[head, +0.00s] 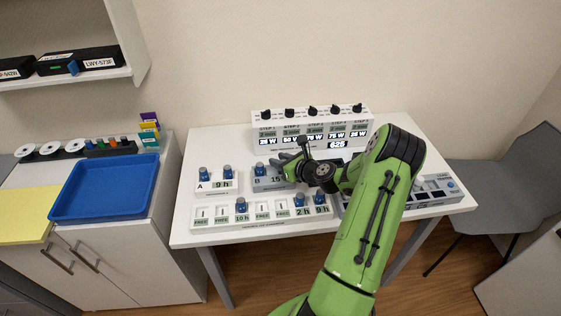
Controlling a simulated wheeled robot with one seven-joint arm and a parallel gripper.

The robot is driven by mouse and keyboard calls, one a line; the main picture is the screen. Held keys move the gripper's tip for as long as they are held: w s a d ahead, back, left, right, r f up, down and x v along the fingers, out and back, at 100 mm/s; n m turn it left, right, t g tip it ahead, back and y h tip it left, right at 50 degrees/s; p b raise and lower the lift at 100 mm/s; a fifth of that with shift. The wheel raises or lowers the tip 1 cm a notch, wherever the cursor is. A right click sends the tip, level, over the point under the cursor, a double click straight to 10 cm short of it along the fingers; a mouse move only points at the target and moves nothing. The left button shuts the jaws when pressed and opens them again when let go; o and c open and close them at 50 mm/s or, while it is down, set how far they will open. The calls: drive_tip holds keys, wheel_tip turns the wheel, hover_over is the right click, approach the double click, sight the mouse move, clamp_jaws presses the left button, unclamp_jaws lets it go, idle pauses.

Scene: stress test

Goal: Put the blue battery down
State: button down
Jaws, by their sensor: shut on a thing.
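My gripper (286,164) is over the grey tester marked B (268,185), shut on a blue battery that is mostly hidden by the fingers. I cannot tell whether the held battery touches the tester. Another blue battery (260,170) stands upright at the left of tester B. Two blue batteries (203,174) stand on the white tester marked A, which shows 9 h. The long white rack (270,224) in front holds upright blue batteries, one (241,205) at the 10 h label and two (299,201) at the 2 h and 9 h labels. Several other slots there are marked FREE.
A white panel with black knobs (312,128) stands at the table's back. My arm hides part of the right side, where a grey device (430,195) stands. A blue tray (105,190) lies on the left cabinet. A grey chair (500,170) is at right.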

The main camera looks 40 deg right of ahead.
drive_tip(key=c, duration=0.8)
unclamp_jaws()
drive_tip(key=shift+f, duration=0.1)
drive_tip(key=shift+c, duration=0.2)
drive_tip(key=shift+s+r, duration=0.2)
drive_tip(key=shift+r, duration=0.1)
drive_tip(key=p+v, duration=0.2)
drive_tip(key=v, duration=0.9)
drive_tip(key=a+r+n+g+y, duration=0.1)
drive_tip(key=a+r+n+g, duration=0.3)
drive_tip(key=a+n, duration=0.65)
drive_tip(key=a+r+n+g+y, duration=0.2)
drive_tip(key=a+r+n+g, duration=0.15)
drive_tip(key=a+n, duration=0.7)
drive_tip(key=s+a+r+n+h, duration=0.1)
drive_tip(key=s+a+r+n, duration=0.3)
drive_tip(key=s+n, duration=0.3)
drive_tip(key=s+a+r+n+h, duration=0.1)
drive_tip(key=s+a+r+n, duration=0.4)
drive_tip(key=s+n, duration=0.3)
drive_tip(key=shift+s+r+h, duration=0.4)
drive_tip(key=shift+s+r, duration=0.1)
drive_tip(key=shift+r, duration=0.1)
